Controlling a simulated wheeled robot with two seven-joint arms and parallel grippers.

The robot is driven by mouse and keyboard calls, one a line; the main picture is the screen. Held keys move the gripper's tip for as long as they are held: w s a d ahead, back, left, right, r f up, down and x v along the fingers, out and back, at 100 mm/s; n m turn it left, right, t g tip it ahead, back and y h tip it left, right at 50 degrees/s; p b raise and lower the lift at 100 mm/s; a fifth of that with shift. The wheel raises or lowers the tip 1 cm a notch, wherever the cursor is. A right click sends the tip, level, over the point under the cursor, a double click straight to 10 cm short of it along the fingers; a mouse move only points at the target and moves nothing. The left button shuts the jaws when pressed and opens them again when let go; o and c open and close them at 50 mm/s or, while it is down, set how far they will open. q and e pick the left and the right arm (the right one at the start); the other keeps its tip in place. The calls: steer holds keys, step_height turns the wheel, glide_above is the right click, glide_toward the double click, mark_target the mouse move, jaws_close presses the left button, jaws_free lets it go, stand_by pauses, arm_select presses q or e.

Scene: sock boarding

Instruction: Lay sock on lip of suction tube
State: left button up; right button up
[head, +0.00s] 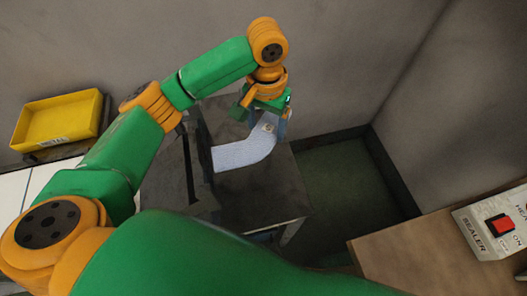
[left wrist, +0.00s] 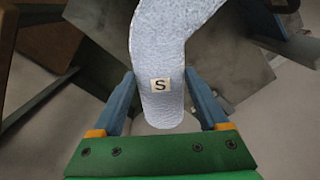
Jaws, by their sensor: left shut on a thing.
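The sock (head: 245,150) is light blue-grey and bent at the heel; one end hangs out over a dark grey stand (head: 262,195). My left gripper (head: 268,116) is shut on its other end. In the left wrist view the sock (left wrist: 162,40) runs between the two blue fingers (left wrist: 160,75), with a square "S" label (left wrist: 160,85) facing the camera. I cannot clearly make out the suction tube or its lip in either view. My right gripper is not in view.
A yellow bin (head: 58,120) sits at the far left by a white surface (head: 12,190). A wooden table (head: 400,250) with a sealer box (head: 490,228) and its red switch is at the lower right. Grey walls close off the back; dark green floor (head: 340,180) lies between.

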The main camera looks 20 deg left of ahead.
arm_select(q)
step_height(320, 180, down, 10)
steer(key=shift+f, duration=0.25)
steer(key=shift+f, duration=0.1)
steer(key=o, duration=1.2)
step_height(320, 180, up, 12)
steer(key=shift+d+r, duration=0.1)
steer(key=shift+r, duration=0.1)
